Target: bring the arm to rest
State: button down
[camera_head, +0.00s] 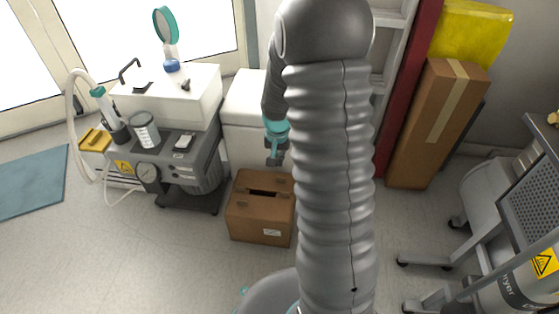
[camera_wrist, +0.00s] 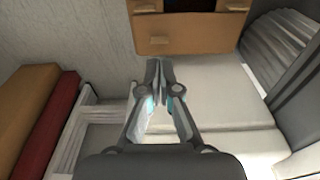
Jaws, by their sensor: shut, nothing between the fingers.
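My arm stands in the middle of the camera_head view, its ribbed grey sleeve upright and its far end bent over and down. My gripper (camera_head: 274,160) hangs above and behind the brown cardboard box (camera_head: 260,222) on the floor. In the wrist view, my gripper (camera_wrist: 158,68) is shut with its fingertips together and nothing between them. The box also shows at the top of the wrist view (camera_wrist: 188,36), past the fingertips. Part of the white cabinet (camera_head: 246,120) behind the gripper is hidden by my arm.
A compressor unit (camera_head: 178,170) with a gauge and hose stands at left. A tall cardboard box (camera_head: 431,130) with a yellow bag (camera_head: 472,35) above it leans by a red panel at right. A wheeled metal cart (camera_head: 500,190) stands at the right edge. Floor at front left is clear.

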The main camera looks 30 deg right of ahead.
jog(key=shift+s+a+r, duration=0.15)
jog(key=shift+s+r, duration=0.1)
jog(key=shift+r, duration=0.25)
jog(key=s+a+r+n+t+p, duration=0.1)
jog(key=s+a+r+n, duration=0.1)
jog(key=s+a+r, duration=0.2)
jog(key=s+a+r+n+t+p, duration=0.2)
jog(key=s+a+r, duration=0.2)
jog(key=s+r, duration=0.7)
jog(key=s+a+r+n+t+p, duration=0.1)
jog(key=s+r, duration=0.6)
jog(key=r, duration=0.7)
jog(key=a+n+p, duration=0.1)
jog(key=a, duration=0.1)
jog(key=shift+s+a+r+n+t+y, duration=0.3)
jog(key=shift+s+a+n, duration=0.1)
